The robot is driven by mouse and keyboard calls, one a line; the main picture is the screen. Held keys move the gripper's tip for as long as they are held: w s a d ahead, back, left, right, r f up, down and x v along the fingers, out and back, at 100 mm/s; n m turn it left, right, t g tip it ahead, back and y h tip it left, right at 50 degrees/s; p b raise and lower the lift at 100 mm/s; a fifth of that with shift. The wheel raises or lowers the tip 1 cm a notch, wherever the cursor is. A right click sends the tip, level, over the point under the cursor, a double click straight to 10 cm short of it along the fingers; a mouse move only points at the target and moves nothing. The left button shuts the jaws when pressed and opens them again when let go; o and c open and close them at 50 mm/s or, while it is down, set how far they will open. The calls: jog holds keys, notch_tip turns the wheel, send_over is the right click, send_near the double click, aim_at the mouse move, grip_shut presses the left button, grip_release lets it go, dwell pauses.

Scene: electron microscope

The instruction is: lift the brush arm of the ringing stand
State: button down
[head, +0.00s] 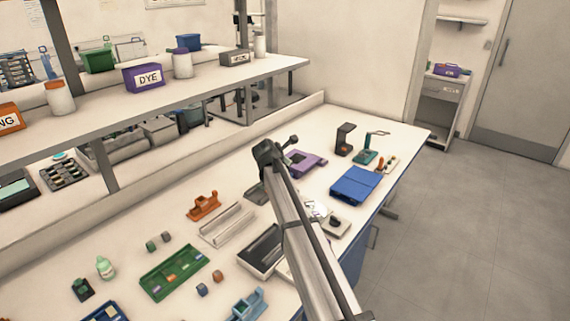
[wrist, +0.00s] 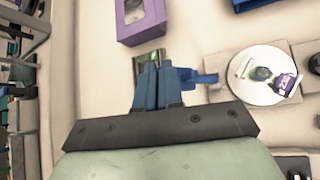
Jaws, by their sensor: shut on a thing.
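The ringing stand shows in the wrist view with its round white disc (wrist: 244,90) on a grey base (wrist: 221,64). A small slide with a purple label (wrist: 284,85) lies on the disc. A blue arm piece (wrist: 206,78), which looks like the brush arm, reaches from the fingers toward the disc. My gripper (wrist: 154,72) is shut on it, and the fingers hide its held end. My arm hides part of the stand. I cannot tell how high the brush arm is.
A blue case (head: 355,184), black stand (head: 345,139) and teal stand (head: 367,152) are farther right. A white rack (head: 228,225) and orange holder (head: 203,206) are left. A raised shelf (head: 200,85) runs behind.

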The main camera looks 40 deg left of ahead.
jog(key=shift+s+a+f, duration=0.1)
jog(key=shift+a+f, duration=0.2)
jog(key=shift+f, duration=0.2)
jog(key=shift+a+f, duration=0.25)
jog(key=shift+f, duration=0.2)
jog(key=c, duration=1.6)
grip_release()
jog(key=shift+a+f, duration=0.1)
jog(key=shift+o, duration=0.7)
jog(key=shift+a+g, duration=0.1)
jog(key=shift+g, duration=0.2)
jog(key=d+v, duration=0.1)
jog(key=v, duration=1.3)
jog(key=shift+r, duration=0.5)
